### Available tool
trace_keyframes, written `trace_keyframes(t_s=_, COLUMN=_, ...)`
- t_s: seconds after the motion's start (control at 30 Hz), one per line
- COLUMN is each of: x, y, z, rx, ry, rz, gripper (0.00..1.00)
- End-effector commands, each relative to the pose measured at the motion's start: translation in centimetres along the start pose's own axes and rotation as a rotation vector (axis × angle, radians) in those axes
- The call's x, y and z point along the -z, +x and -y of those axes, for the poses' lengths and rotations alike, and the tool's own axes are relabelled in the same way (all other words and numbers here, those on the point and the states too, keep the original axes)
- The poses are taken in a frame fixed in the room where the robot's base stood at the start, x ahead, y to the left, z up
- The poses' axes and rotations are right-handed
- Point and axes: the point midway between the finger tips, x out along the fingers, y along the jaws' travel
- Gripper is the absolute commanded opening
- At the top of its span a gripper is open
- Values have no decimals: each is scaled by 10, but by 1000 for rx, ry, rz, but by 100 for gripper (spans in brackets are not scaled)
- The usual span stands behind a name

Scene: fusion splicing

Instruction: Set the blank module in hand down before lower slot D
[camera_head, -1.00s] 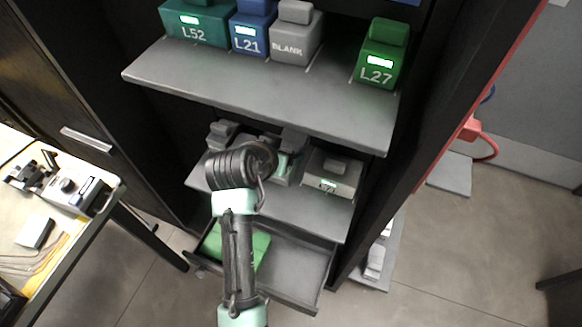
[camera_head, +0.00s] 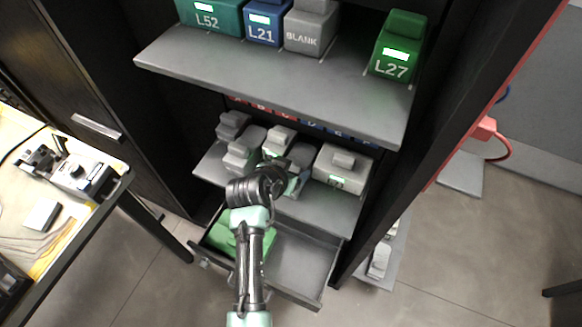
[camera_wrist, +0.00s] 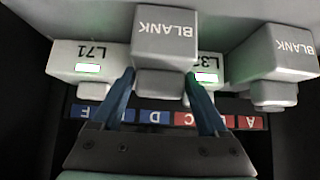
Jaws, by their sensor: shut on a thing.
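My gripper (camera_wrist: 160,98) is shut on a grey blank module (camera_wrist: 163,42), with one dark blue finger on each side of its grip block. The word BLANK reads upside down in the wrist view. The module hangs over or stands at the lower shelf (camera_head: 318,208); I cannot tell whether it touches. Beyond it is the lower label strip, with the blue D label (camera_wrist: 154,117) almost in line with the module and the red C label (camera_wrist: 188,118) to its right. In the head view my wrist partly hides the gripper and module.
In the wrist view, the white L71 module (camera_wrist: 88,58) is left of the held one. A partly hidden L3-labelled module (camera_wrist: 208,72) is close on the right, and another blank module (camera_wrist: 276,50) is farther right. An open drawer (camera_head: 305,268) lies below; the upper shelf (camera_head: 270,85) overhangs.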

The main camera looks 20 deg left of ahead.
Motion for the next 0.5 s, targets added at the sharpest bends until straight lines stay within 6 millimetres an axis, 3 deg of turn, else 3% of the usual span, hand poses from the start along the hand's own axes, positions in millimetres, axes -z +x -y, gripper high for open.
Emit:
trace_keyframes(t_s=0.03, x=0, y=1, z=0, rx=0, ry=0, rz=0, gripper=82)
trace_keyframes(t_s=0.13, x=0, y=0, z=0, rx=0, ry=0, rz=0, gripper=100)
trace_keyframes(t_s=0.5, x=2, y=-6, z=0, rx=1, ry=-1, rz=0, gripper=100)
